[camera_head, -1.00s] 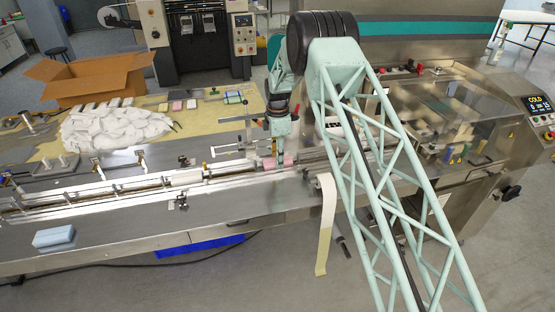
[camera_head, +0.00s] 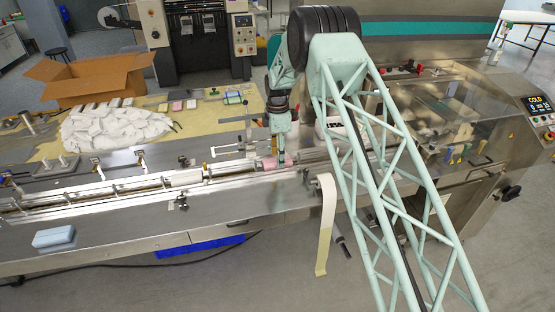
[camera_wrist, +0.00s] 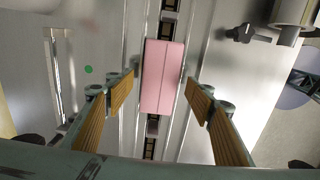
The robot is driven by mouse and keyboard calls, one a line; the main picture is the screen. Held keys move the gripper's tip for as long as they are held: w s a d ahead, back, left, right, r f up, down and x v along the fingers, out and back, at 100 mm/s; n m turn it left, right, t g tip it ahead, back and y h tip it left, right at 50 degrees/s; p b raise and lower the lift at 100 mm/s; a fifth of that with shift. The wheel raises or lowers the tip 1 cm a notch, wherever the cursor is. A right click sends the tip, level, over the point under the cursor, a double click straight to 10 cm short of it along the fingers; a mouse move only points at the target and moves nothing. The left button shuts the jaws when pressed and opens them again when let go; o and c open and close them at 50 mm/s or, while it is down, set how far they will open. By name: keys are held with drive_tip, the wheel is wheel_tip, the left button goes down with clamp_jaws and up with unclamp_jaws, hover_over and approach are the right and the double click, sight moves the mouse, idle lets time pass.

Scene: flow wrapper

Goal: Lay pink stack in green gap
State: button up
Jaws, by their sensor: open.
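The pink stack (camera_wrist: 162,77) is a long block with a seam along its middle. In the wrist view it lies lengthwise over the narrow metal channel (camera_wrist: 152,148), with dark slots showing beyond both ends. My gripper (camera_wrist: 160,84) is open, one tan-padded finger on each side of the stack, with clear space between each pad and the pink sides. I cannot make out a green gap; a small green dot (camera_wrist: 88,69) shows on the plate.
White packs (camera_head: 185,177) sit in the channel to the left. A blue pack (camera_head: 54,237) lies on the front deck. A white heap (camera_head: 115,128) and an open cardboard box (camera_head: 88,78) stand behind. A metal fitting (camera_wrist: 290,20) is close by in the wrist view.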

wheel_tip(320, 180, up, 10)
drive_tip(key=shift+r, duration=0.15)
idle(0.4)
idle(0.4)
